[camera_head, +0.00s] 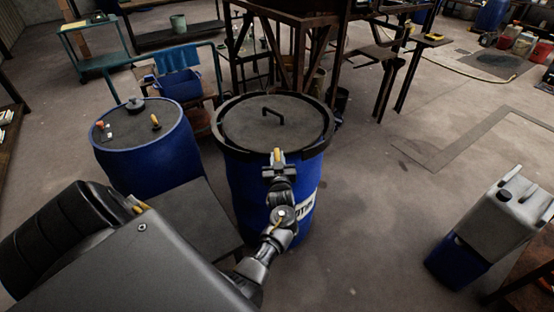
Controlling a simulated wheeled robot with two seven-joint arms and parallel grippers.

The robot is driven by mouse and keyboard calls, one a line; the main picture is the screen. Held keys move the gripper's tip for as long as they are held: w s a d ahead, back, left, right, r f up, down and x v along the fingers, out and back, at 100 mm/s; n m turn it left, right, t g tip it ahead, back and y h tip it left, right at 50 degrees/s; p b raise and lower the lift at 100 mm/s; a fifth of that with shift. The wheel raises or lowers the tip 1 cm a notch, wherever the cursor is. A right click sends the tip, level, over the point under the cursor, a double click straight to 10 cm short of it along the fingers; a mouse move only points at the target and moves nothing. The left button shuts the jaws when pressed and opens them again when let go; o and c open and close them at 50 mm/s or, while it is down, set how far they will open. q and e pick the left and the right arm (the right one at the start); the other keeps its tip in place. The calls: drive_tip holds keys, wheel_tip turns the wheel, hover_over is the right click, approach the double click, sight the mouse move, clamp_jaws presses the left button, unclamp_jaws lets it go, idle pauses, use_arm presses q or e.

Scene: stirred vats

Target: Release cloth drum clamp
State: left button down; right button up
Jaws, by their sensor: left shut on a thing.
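A blue drum (243,196) stands upright in the middle, with a partly hidden white label (305,207) on its front right. A dark lid (248,125) with a raised handle (272,114) covers its top. A black clamp ring (326,137) runs around the lid's edge. My left gripper (278,158) is at the front of this ring, shut on a part of the clamp. A small yellow piece shows at the fingers; the exact grip is too small to make out. My right gripper is not in view.
Another blue drum (150,165) with small items on its top stands close on the left. Behind are a green cart (88,62), a blue cloth (177,57) over a rail and a rusty frame. A grey canister (497,222) stands at the right. The floor right of the drum is clear.

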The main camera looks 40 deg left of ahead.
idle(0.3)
use_arm(q)
drive_tip(key=c, duration=1.3)
unclamp_jaws()
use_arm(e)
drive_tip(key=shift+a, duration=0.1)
